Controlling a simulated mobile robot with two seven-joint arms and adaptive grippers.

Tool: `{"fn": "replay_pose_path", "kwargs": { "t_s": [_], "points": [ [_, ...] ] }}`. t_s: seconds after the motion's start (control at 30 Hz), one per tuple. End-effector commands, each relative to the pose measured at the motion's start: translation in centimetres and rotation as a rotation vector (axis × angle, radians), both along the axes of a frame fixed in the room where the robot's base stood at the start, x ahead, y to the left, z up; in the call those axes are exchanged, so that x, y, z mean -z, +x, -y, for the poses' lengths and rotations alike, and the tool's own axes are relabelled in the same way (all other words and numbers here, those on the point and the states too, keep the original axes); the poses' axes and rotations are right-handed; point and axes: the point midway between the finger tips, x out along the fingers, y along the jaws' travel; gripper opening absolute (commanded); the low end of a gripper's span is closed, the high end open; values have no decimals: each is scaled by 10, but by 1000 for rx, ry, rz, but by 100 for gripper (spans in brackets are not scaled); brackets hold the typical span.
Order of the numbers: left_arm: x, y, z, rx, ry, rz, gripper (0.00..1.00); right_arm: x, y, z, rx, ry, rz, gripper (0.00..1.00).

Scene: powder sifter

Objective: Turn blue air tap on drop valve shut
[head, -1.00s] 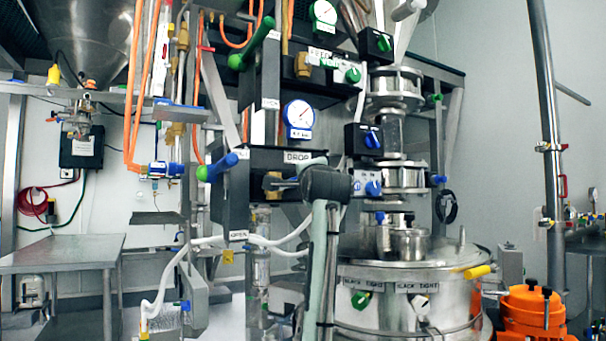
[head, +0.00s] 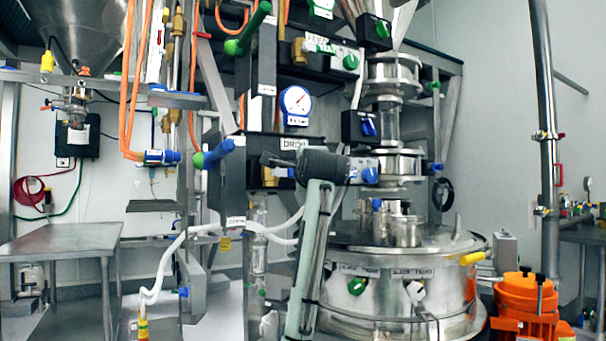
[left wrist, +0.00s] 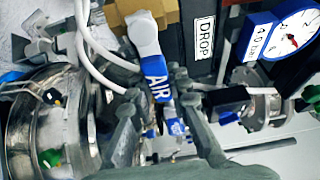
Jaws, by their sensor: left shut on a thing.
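The blue tap lever (left wrist: 157,78), marked AIR, shows in the left wrist view below a brass-coloured block. It lies beside the DROP label (left wrist: 205,37), which also shows in the head view (head: 295,144). My left gripper (left wrist: 156,92) has its two dark fingers on either side of the lever and is shut on it. In the head view my left gripper (head: 277,160) reaches leftward just below the DROP label. It hides most of the lever there. A brass valve fitting (head: 270,178) shows just past the fingertips. My right gripper is not in view.
A pressure gauge (head: 297,102) and blue knobs (head: 370,175) sit close to my gripper. The steel sifter drum (head: 390,270) stands below. A steel table (head: 60,240) is at left, an orange unit (head: 525,305) at right.

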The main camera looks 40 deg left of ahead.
Motion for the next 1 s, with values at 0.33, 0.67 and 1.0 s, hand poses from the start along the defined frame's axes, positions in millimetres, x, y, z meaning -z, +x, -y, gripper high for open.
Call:
{"fn": "replay_pose_path", "kwargs": {
  "t_s": [0.33,0.67,1.0],
  "points": [
    [1,0,0,0,-1,-2,40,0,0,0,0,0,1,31],
    [0,-10,11,1,1,0,40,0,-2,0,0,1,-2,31],
    [0,-60,61,2,1,1,40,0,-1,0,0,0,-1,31]
  ]
}}
